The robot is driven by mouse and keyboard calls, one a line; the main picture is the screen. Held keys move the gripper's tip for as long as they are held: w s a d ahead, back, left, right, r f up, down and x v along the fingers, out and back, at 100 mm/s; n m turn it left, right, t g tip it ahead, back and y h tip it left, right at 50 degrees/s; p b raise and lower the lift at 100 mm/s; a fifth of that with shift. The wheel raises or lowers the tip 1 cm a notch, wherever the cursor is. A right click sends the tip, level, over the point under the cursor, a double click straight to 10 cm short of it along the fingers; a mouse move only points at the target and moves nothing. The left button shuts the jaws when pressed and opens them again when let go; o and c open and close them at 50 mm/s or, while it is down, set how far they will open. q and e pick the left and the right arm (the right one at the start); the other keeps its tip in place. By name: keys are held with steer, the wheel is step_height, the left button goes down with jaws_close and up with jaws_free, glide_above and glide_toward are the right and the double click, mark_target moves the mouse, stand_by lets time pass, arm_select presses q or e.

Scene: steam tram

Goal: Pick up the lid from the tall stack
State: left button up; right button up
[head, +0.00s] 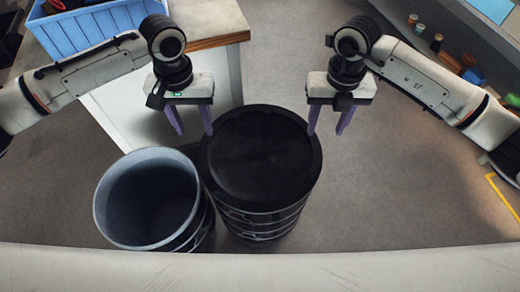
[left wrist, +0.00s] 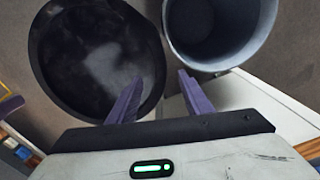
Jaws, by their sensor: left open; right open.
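The black round lid (head: 262,155) lies on top of the tall dark stack (head: 265,222) in the middle of the head view. The lid also shows at the upper left of the left wrist view (left wrist: 95,55). My left gripper (head: 194,134) is open and empty near the lid's far left edge. Its purple fingers show in the left wrist view (left wrist: 155,100), pointing toward the lid and the open bin. My right gripper (head: 327,132) is open and empty near the lid's far right edge. I cannot tell whether any finger touches the lid.
An open blue-grey bin (head: 150,200) stands left of the stack, close beside it; it also shows in the left wrist view (left wrist: 220,30). A table with a blue crate (head: 95,32) is behind at left. A shelf with small items (head: 437,42) is at right. Floor right of the stack is clear.

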mark_target(203, 151)
arm_select(q)
step_height(203, 151, down, 10)
steer(key=shift+f, duration=0.25)
arm_select(e)
step_height(203, 151, down, 10)
steer(key=shift+w+f, duration=0.1)
steer(key=shift+f, duration=0.15)
arm_select(q)
jaws_close()
arm_select(e)
jaws_close()
arm_select(q)
steer(key=shift+w+r, duration=0.1)
arm_select(e)
steer(key=shift+r, duration=0.1)
